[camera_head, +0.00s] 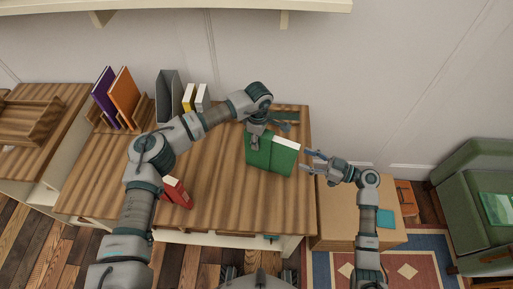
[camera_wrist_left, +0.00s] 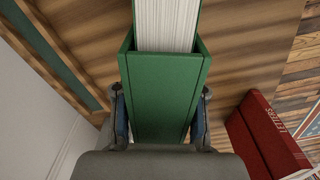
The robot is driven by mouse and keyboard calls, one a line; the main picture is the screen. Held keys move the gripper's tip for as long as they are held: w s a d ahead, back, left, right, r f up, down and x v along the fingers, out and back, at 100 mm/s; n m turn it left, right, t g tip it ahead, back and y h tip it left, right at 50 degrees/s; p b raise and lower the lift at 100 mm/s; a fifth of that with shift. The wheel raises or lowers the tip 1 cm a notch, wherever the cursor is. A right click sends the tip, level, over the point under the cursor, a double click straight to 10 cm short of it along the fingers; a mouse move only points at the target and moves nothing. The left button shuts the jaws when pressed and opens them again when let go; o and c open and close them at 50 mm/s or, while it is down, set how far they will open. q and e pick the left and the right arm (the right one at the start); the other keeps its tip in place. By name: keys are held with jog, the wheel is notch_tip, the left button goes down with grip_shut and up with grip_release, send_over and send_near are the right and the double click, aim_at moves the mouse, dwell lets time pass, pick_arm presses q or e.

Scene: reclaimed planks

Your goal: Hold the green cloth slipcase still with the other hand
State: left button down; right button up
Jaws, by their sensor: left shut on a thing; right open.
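The green cloth slipcase (camera_head: 269,157) stands near the right end of the wooden table. It also shows in the left wrist view (camera_wrist_left: 163,95), with a white page block (camera_wrist_left: 167,25) sticking out of its open end. My left gripper (camera_head: 257,141) is shut on the slipcase, with one finger on each side of it in the left wrist view (camera_wrist_left: 160,112). My right gripper (camera_head: 308,161) is open and empty, just right of the slipcase and apart from it.
A red book (camera_head: 176,192) is near the table's front edge; it also shows in the left wrist view (camera_wrist_left: 265,140). Purple (camera_head: 104,92) and orange (camera_head: 124,95) books and a grey holder (camera_head: 169,92) stand at the back left. A lower box-like surface (camera_head: 333,220) lies right of the table.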

aim_at(281, 149)
jog(key=x, duration=0.9)
jog(key=shift+w+a+f, duration=0.1)
jog(key=shift+a, duration=0.2)
grip_shut()
jog(key=shift+r, duration=0.3)
dwell(0.3)
jog(key=shift+x, duration=2.6)
